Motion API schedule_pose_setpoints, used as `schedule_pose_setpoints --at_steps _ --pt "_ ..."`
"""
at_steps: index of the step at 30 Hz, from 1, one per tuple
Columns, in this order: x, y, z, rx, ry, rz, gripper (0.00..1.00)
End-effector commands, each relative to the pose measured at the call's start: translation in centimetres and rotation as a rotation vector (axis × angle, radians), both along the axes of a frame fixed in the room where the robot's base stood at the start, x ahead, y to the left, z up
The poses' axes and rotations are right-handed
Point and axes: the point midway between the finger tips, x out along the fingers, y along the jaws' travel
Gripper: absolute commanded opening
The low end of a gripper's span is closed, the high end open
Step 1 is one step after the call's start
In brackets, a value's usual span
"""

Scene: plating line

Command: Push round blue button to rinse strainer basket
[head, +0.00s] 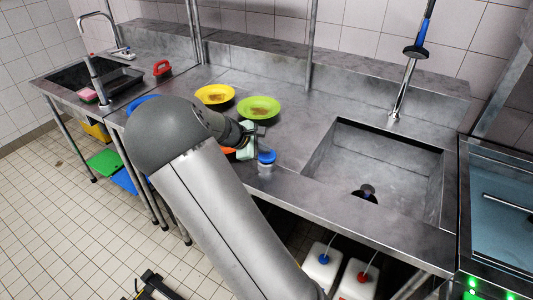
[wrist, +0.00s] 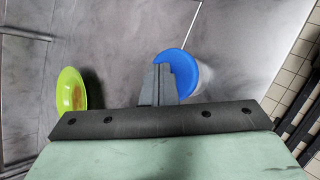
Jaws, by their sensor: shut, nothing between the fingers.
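A round blue button (head: 267,156) tops a short pale cylinder near the counter's front edge, left of the sink. In the wrist view the blue top (wrist: 178,62) lies just beyond my fingers, partly hidden by them. My gripper (head: 263,142) is shut and empty, beside and a little behind the button; its fingers (wrist: 156,84) overlap the top's left edge in the wrist view. I cannot tell whether they touch it. A small dark round piece (head: 366,190) with some blue sits at the bottom of the sink; I cannot tell whether it is the strainer basket.
The steel sink (head: 325,160) is right of the button, with a blue-ringed spray tap (head: 415,52) behind it. Yellow (head: 214,94) and green (head: 259,107) plates with food stand behind my gripper.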

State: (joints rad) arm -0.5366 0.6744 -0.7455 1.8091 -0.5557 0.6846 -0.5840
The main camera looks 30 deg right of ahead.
Motion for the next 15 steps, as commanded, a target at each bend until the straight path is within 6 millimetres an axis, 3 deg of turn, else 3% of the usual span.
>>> schedule_pose_setpoints --at_steps 15 --pt "-0.03 0.01 -0.63 0.000 0.001 0.000 0.00"
